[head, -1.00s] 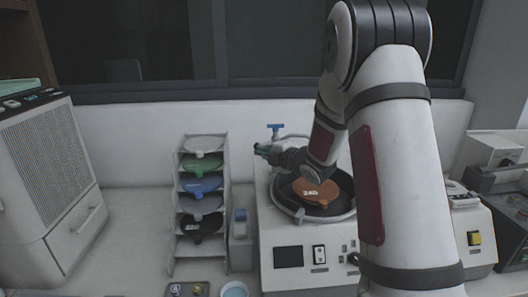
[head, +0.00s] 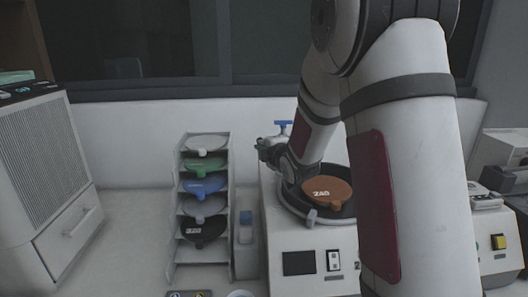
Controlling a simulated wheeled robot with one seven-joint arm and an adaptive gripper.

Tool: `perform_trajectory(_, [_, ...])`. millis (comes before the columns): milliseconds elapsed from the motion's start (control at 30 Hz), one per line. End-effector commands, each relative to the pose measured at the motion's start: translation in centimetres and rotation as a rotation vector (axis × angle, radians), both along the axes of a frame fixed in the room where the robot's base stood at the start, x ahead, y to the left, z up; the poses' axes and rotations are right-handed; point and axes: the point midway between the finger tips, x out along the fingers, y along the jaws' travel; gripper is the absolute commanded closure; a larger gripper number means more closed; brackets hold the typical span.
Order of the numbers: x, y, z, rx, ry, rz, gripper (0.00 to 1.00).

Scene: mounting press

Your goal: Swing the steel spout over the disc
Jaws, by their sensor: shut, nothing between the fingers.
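The brown disc (head: 326,190), marked 240, lies in the round dark bowl of the white machine (head: 300,240). My gripper (head: 262,146) is shut and empty, at the back left of the bowl, left of the disc. A blue tap handle (head: 283,124) stands just behind my gripper. The steel spout cannot be made out; my gripper and arm hide the area beside the blue handle. I cannot tell whether my gripper touches the spout.
A rack (head: 175,225) with several coloured discs stands left of the machine, with a narrow grey holder (head: 245,245) between them. A large vented unit (head: 35,170) is at far left. My arm covers the machine's right side.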

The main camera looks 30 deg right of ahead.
Motion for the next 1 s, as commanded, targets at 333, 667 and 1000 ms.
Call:
perform_trajectory(333, [2.1, 0.5, -0.1, -0.002, -0.002, 0.003, 1.00])
perform_trajectory(667, [2.9, 0.5, 0.0, -0.001, -0.001, 0.003, 1.00])
perform_trajectory(1000, [3.0, 0.5, 0.1, -0.001, 0.000, 0.002, 1.00])
